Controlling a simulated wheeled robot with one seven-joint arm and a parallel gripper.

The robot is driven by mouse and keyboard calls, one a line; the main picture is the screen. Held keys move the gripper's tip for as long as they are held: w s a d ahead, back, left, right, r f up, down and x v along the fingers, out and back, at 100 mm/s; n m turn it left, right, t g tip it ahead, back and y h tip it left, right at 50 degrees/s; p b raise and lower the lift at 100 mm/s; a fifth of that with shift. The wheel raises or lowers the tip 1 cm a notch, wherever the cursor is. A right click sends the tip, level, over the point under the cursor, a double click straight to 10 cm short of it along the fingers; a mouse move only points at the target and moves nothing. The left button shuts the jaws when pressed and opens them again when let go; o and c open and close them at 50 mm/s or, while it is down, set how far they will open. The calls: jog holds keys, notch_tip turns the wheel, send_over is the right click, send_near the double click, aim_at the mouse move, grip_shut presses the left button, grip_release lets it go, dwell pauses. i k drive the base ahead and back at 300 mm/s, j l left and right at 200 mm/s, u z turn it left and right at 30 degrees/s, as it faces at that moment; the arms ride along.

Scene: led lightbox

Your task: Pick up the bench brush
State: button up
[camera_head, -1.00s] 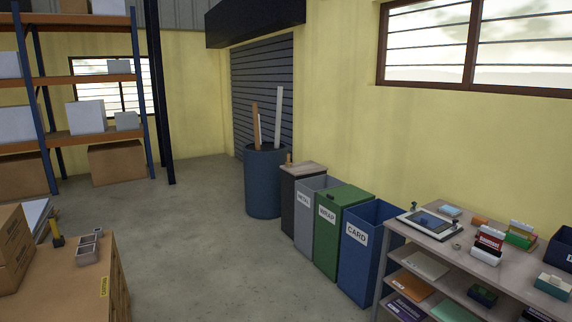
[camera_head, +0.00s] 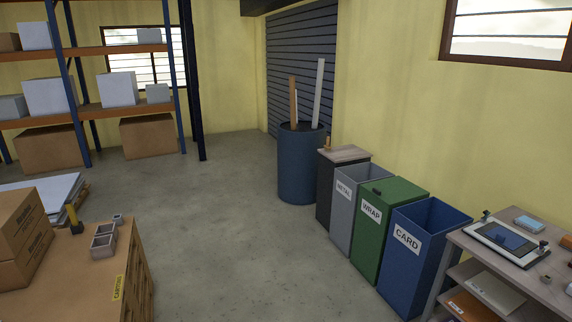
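No bench brush can be made out for certain. A small tan upright object (camera_head: 328,144) stands at the back of the wooden top of a dark cabinet (camera_head: 343,154), beside the blue barrel. It could be a brush handle, but it is too small to tell. A yellow-and-black item (camera_head: 73,218) stands on the wooden bench at the lower left; its kind is unclear. My gripper is not in view.
Open bins marked METAL (camera_head: 344,205) and CARD (camera_head: 412,265) flank a green WRAP bin (camera_head: 392,222). A blue barrel (camera_head: 298,170) holds long pieces. A workbench (camera_head: 515,259) is at right, a wooden bench (camera_head: 62,275) at left. Clear floor (camera_head: 210,240) lies between.

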aim_at(327, 148)
jog(key=i, duration=5.75)
jog(key=i+z, duration=0.3)
jog(key=i+j+z, duration=0.25)
jog(key=i, duration=0.3)
